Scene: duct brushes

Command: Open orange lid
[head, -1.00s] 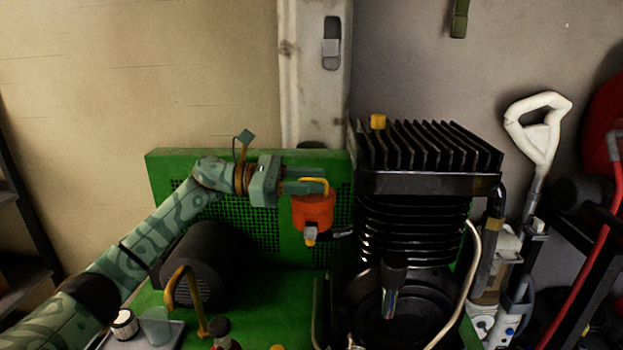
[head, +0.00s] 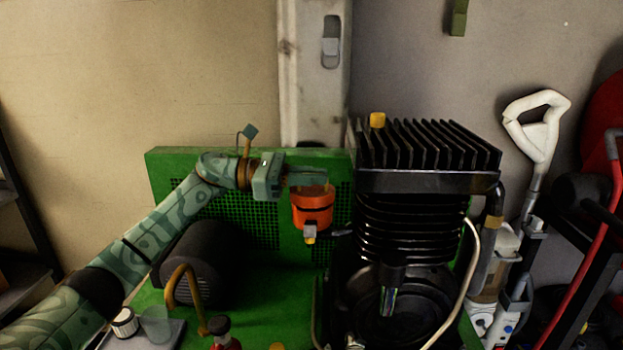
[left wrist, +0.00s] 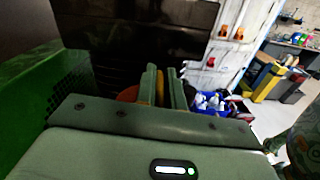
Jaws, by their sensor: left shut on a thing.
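An orange pot (head: 313,212) with a dark band is mounted in front of the green mesh panel, left of the black finned machine. My left gripper (head: 308,178) is at its top and hides most of the lid area. In the left wrist view, a yellow handle (left wrist: 160,88) lies between the two fingers, and my left gripper (left wrist: 163,86) is shut on it. A bit of orange (left wrist: 128,94) shows beside the left finger. I cannot tell whether the lid is apart from the pot. My right gripper is not in view.
The black finned machine (head: 430,180) stands close to the right of the pot. A dark motor (head: 197,265) and a bent yellow pipe (head: 180,285) are below my left arm. The green panel (head: 170,170) is behind. Open space lies above the pot.

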